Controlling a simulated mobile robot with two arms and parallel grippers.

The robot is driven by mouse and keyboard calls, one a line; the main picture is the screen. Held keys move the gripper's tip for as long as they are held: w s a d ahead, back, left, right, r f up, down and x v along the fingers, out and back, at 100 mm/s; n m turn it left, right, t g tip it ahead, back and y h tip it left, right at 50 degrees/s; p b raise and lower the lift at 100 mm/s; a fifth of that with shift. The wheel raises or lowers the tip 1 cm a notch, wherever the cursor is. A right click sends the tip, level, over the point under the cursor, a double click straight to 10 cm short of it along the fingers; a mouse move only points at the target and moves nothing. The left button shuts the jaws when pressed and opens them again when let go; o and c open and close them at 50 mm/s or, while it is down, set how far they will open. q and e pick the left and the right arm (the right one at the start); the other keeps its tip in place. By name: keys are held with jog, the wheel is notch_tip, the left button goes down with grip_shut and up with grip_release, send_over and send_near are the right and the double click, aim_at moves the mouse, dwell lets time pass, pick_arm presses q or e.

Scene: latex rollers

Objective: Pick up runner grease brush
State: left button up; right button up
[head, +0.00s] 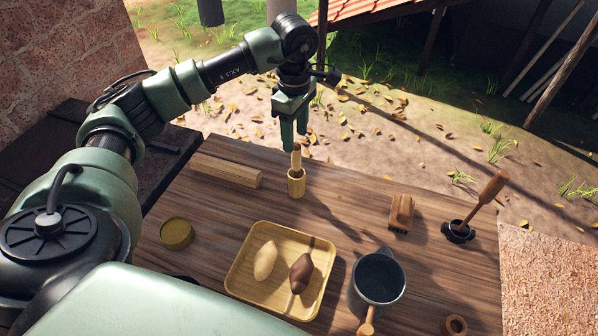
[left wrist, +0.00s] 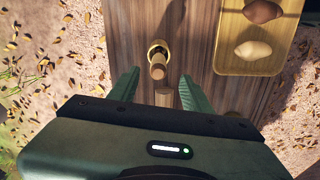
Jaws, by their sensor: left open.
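A wooden handle (head: 296,157), which looks like the grease brush's, stands upright in a small bamboo cup (head: 297,183) at the table's far edge. Its lower part is hidden inside the cup. My left gripper (head: 294,138) points down just above the handle, with its green fingers apart and nothing held. In the left wrist view, the handle (left wrist: 158,68) and cup (left wrist: 158,45) lie beyond the open left gripper (left wrist: 160,88), about centred between its fingers. My right gripper is not in view.
A wooden beam (head: 226,171) lies left of the cup. A tray (head: 240,278) with two shaped pieces, a grey mug (head: 377,278) and a round tin (head: 176,233) stand nearer. A wooden block (head: 401,212) and another handled tool (head: 486,196) in a black holder stand right.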

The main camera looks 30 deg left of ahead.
aim_at(296, 144)
pick_arm(q)
notch_tip(296, 144, down, 3)
jog(key=shift+w+r+b, duration=0.1)
jog(key=shift+w+b, duration=0.05)
jog(key=shift+b, duration=0.75)
jog(key=shift+f, duration=0.9)
notch_tip(296, 144, down, 5)
jog(key=p, duration=0.2)
jog(key=shift+d+f+p, duration=0.1)
jog(key=shift+f+p, duration=0.1)
jog(key=shift+p, duration=0.2)
jog(key=shift+f, duration=0.4)
grip_shut()
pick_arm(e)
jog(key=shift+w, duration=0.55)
